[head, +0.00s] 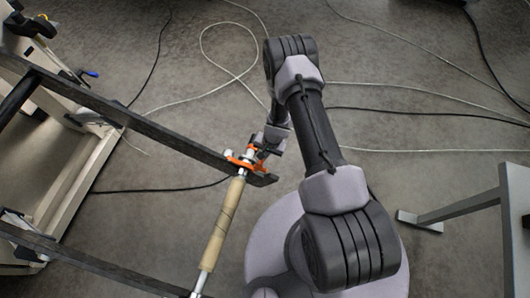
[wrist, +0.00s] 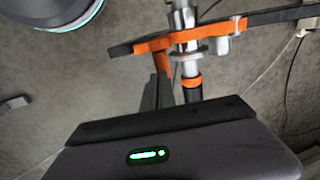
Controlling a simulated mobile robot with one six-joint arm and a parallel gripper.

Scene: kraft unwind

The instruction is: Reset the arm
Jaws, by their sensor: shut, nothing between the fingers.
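My arm reaches up from my round base, bends at the top and comes back down. My gripper (head: 262,146) is at its lower end, beside the orange bracket (head: 240,163) on the shaft, shut with nothing held. In the head view the fingertips are small and partly lost against the bracket; I cannot tell whether they touch it. The wrist view shows the orange bracket (wrist: 190,37) around the metal shaft (wrist: 183,20), just beyond the dark gripper body at the bottom.
The shaft carries a tan kraft roll (head: 223,222) and lies across two dark rails; the upper rail (head: 150,128) ends near my gripper. A grey table frame (head: 460,208) stands at right. Cables (head: 400,85) lie on the floor. Open floor lies above and right of the arm.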

